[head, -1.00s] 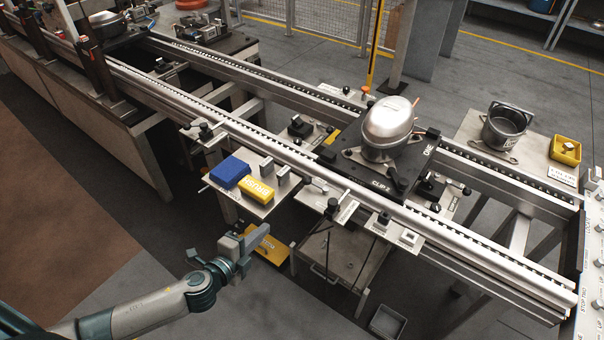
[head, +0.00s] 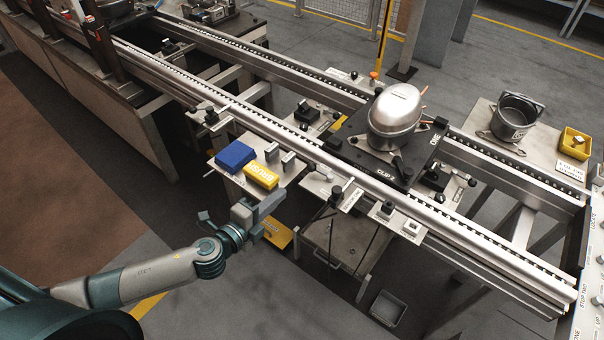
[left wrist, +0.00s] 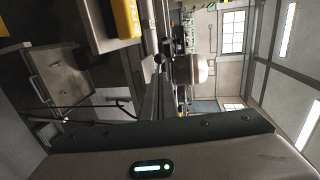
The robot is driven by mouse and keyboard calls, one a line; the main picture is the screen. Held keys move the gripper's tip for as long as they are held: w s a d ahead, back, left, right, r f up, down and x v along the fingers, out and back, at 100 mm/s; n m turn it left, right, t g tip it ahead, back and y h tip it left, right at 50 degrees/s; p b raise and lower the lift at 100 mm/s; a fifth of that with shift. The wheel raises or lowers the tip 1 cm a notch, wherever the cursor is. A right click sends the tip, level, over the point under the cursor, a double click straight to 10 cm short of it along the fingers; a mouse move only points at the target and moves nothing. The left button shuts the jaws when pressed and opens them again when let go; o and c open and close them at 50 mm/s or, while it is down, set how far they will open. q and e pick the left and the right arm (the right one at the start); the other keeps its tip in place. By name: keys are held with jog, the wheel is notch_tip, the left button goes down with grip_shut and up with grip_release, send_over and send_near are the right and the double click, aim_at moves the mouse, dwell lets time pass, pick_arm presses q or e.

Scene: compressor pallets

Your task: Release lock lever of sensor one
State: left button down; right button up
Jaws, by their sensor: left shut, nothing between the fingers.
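My left gripper (head: 272,204) is shut and empty, in front of the small side shelf with the blue and yellow boxes. Several lever or knob fittings sit along the conveyor rail: one with a black knob (head: 211,116) at the left, one (head: 336,192) below the pallet, one (head: 471,182) at the right. I cannot tell which belongs to sensor one; no label for it is readable. The gripper touches none of them. In the left wrist view a dark knob (left wrist: 160,59) shows near the rail, beyond the gripper. My right gripper is not in view.
A silver compressor (head: 396,112) stands on a black pallet (head: 350,152) on the rails. A blue box (head: 236,155) and yellow box (head: 261,176) lie on the side shelf. A steel cart (head: 340,243) stands below, and a grey pot (head: 514,118) at the right.

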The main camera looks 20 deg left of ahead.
aim_at(301, 184)
pick_arm(q)
jog(key=p+x, duration=0.3)
jog(key=x, duration=0.7)
jog(key=shift+w+d, duration=0.1)
jog(key=shift+w, duration=0.2)
jog(key=shift+w+d+f, duration=0.2)
jog(key=shift+w+f, duration=0.05)
jog(key=shift+w, duration=0.4)
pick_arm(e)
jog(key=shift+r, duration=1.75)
pick_arm(q)
jog(key=shift+a, duration=0.1)
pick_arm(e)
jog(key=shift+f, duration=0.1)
